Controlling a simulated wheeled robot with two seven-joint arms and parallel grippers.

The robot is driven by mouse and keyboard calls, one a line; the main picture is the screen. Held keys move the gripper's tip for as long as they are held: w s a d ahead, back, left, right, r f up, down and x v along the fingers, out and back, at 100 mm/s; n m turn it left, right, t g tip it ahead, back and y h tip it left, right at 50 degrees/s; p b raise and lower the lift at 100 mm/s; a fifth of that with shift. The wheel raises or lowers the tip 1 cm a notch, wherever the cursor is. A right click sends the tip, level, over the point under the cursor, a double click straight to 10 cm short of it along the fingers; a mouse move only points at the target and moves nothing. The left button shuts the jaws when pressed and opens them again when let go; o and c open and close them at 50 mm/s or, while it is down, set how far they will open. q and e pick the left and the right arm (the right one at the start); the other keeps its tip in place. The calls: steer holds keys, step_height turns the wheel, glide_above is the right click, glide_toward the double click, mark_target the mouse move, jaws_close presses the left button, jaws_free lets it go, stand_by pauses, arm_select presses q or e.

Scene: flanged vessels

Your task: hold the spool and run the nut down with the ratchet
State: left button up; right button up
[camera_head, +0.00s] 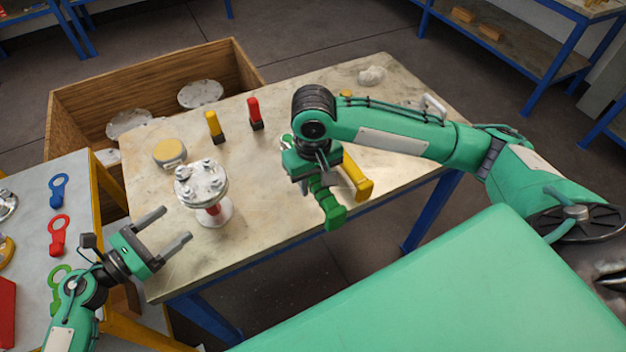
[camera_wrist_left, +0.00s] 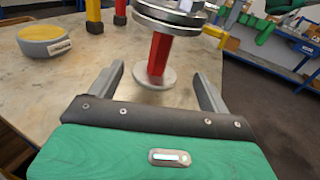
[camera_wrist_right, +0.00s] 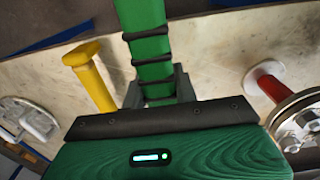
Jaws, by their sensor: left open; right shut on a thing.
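The spool (camera_head: 213,211) stands upright on the table, with a red stem on a round pale base and a silver bolted flange on top. Its red stem (camera_wrist_left: 160,55) shows in the left wrist view, ahead of and between my left fingers. My left gripper (camera_head: 176,225) is open and empty, just short of the spool. My right gripper (camera_head: 312,178) is shut on a green tool with black bands, seemingly the ratchet (camera_head: 328,207), held to the right of the spool. The ratchet (camera_wrist_right: 145,40) also shows in the right wrist view. I cannot make out which nut is meant.
A yellow tool (camera_head: 357,177) is beside the ratchet. A yellow-topped round object (camera_head: 169,152), a yellow post (camera_head: 213,127) and a red post (camera_head: 255,113) stand behind the spool. A wooden crate (camera_head: 150,85) is behind the table. A side table at left holds coloured wrenches (camera_head: 58,235).

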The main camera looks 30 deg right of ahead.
mark_target(205, 217)
arm_select(q)
steer(key=shift+w+f+m+g, duration=0.15)
steer(key=shift+w+m+g, duration=0.05)
steer(key=shift+m+g, duration=0.1)
arm_select(e)
steer(key=shift+w+r, duration=0.1)
steer(key=shift+w, duration=0.2)
arm_select(q)
steer(key=shift+d, duration=0.15)
arm_select(e)
steer(key=shift+r, duration=0.1)
arm_select(q)
steer(key=shift+d, duration=0.3)
arm_select(e)
steer(key=shift+s+r, duration=0.1)
steer(key=shift+r, duration=0.1)
arm_select(q)
steer(key=p+x, duration=0.1)
steer(key=x, duration=0.6)
steer(key=shift+w+d+f, duration=0.1)
steer(key=shift+w+d, duration=0.05)
steer(key=shift+d, duration=0.05)
arm_select(e)
steer(key=shift+r, duration=0.2)
arm_select(q)
steer(key=shift+x, duration=0.75)
arm_select(e)
steer(key=shift+f, duration=0.1)
arm_select(q)
steer(key=c, duration=1.4)
